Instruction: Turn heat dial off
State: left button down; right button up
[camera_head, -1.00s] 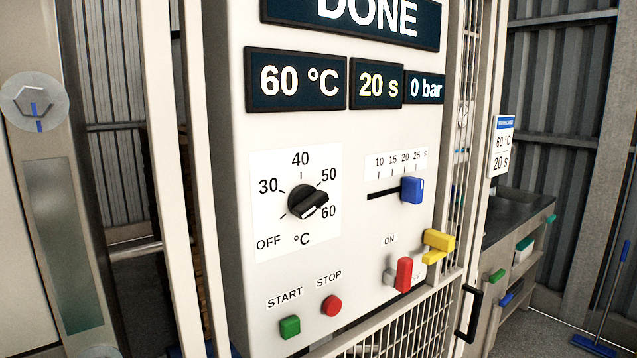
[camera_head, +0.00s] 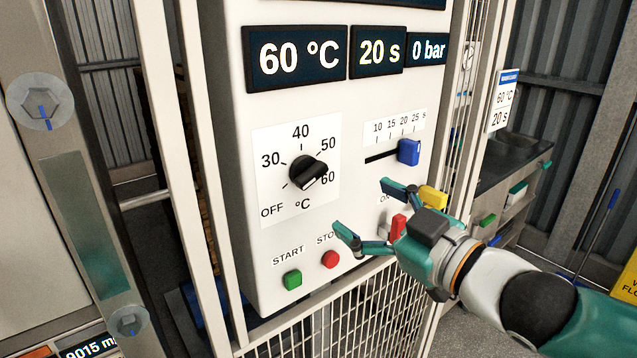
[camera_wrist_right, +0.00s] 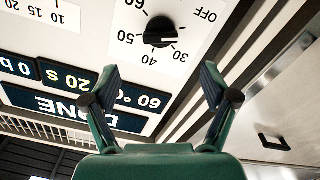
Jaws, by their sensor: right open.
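The heat dial (camera_head: 307,172) is a black knob on a white scale marked OFF, 30, 40, 50 and 60 °C. In the head view its ridge points towards 60. The dial also shows, upside down, in the right wrist view (camera_wrist_right: 160,32), beyond the fingertips. My right gripper (camera_head: 360,207) is open and empty, in front of the panel, to the right of and below the dial in the head view. Its two fingers are spread in the right wrist view (camera_wrist_right: 158,72), apart from the dial. My left gripper is not in view.
The temperature display (camera_head: 294,58) reads 60 °C. A blue slider (camera_head: 408,151), red switch (camera_head: 398,227), yellow handle (camera_head: 433,197), green START button (camera_head: 292,279) and red STOP button (camera_head: 330,259) are near the dial. A mesh guard (camera_head: 350,310) lies below the panel.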

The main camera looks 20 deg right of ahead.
aim_at(318, 180)
jog(key=x, duration=1.2)
jog(key=shift+f, duration=0.1)
jog(key=c, duration=1.2)
jog(key=shift+o, duration=0.2)
jog(key=shift+f+n+b, duration=0.15)
jog(key=shift+n+b, duration=0.35)
jog(key=shift+b, duration=0.05)
jog(key=shift+r+n, duration=0.2)
jog(key=shift+n, duration=0.1)
